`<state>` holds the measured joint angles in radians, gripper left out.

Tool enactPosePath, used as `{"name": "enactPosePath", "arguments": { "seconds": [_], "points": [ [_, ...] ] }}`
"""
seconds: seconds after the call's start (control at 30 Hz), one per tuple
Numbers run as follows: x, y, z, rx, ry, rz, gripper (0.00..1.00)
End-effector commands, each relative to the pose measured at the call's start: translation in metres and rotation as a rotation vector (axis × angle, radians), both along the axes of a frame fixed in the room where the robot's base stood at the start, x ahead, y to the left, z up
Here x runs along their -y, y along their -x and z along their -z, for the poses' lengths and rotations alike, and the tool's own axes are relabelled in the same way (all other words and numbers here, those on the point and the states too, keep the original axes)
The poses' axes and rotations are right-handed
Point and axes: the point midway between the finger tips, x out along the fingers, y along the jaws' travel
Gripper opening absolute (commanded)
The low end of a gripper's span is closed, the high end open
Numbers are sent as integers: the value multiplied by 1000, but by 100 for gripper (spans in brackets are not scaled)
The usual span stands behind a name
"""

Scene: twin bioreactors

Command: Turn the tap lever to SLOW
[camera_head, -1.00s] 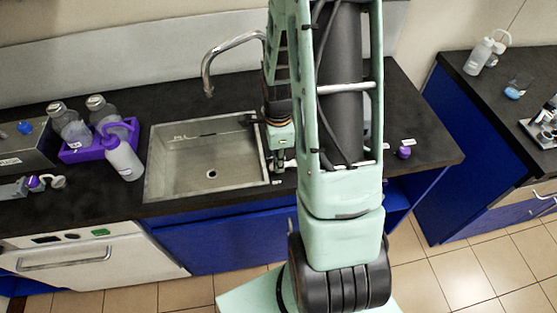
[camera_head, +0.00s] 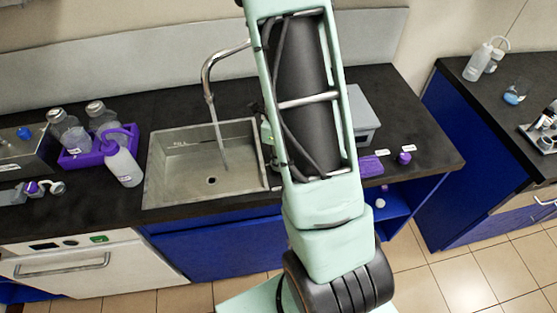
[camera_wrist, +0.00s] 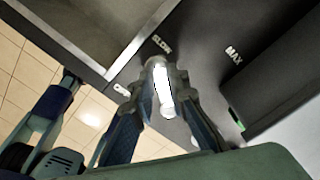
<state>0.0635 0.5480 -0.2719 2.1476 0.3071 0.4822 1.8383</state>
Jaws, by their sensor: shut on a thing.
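In the wrist view my gripper (camera_wrist: 158,80) is shut on the pale tap lever (camera_wrist: 163,94), with a finger on either side of it. The SLOW label (camera_wrist: 162,43) lies just beyond the fingertips, and the MAX label (camera_wrist: 234,55) is further right. Another label (camera_wrist: 121,90) is partly visible left of the fingers, but I cannot read it. The lever's exact pointing is partly hidden by the fingers. In the head view the curved tap (camera_head: 206,75) runs a thin stream of water (camera_head: 220,145) into the sink (camera_head: 149,188). My arm hides the gripper and lever there.
Left of the sink are a purple crate (camera_head: 72,161) with bottles and a white wash bottle (camera_head: 123,167). Right of my arm are a grey box (camera_head: 362,118), a purple item (camera_head: 371,167) and a purple cap (camera_head: 404,158).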

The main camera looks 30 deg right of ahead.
Motion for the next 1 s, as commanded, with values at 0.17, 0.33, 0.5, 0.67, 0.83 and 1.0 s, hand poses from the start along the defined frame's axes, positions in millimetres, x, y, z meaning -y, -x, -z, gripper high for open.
{"name": "enactPosePath", "arguments": {
  "seconds": [0.17, 0.33, 0.5, 0.67, 0.83, 1.0],
  "points": [
    [1, -2, -1, 1, 0, 41, 0],
    [2, -3, -1, 2, 1, 53, 0],
    [2, -3, -1, 2, 1, 53, 0],
    [2, -3, -1, 2, 1, 53, 18],
    [2, -2, 0, 1, 0, 52, 32],
    [2, -2, 0, 1, 1, 52, 32]
  ]
}}
